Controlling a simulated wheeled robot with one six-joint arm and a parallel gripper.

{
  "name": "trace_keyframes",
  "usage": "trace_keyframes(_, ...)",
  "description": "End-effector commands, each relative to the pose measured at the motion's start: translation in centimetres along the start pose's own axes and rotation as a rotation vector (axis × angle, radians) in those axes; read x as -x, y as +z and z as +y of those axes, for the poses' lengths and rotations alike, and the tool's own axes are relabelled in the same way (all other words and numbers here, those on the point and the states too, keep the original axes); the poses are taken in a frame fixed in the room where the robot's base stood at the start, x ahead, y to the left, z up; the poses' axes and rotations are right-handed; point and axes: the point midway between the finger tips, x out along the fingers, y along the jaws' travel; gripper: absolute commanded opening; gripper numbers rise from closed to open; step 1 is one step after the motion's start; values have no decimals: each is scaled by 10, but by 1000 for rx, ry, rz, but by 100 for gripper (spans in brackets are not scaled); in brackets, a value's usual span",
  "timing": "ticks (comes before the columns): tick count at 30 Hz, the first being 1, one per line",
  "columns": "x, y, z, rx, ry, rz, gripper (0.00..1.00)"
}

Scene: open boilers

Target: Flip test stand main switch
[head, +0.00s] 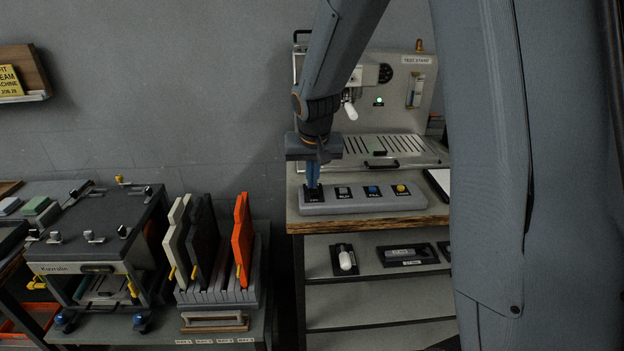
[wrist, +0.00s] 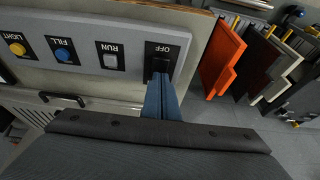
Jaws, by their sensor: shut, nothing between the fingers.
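The test stand (head: 424,88) is a pale machine at the back of a wooden-topped bench. In front of it lies a grey control bar (head: 335,208), also in the wrist view (wrist: 88,83). A black switch on a plate marked OFF (wrist: 166,49) sits at the bar's end, the left end in the head view (head: 314,198). My gripper (head: 313,184) points down over this switch with its blue fingers shut and empty. In the wrist view its fingertips (wrist: 160,80) reach the switch and partly hide it. I cannot tell if they touch it.
Orange, black and white panels stand in a rack (head: 218,297) on the left, beside a Kuvrolin-like labelled machine (head: 95,240). Shelves lie below the bench.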

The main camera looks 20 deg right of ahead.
Motion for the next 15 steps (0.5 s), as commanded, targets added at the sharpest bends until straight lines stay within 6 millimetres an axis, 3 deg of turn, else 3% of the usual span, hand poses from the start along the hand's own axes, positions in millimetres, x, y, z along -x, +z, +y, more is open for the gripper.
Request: trace_keyframes(15,1,22,1,0,4,-16,0)
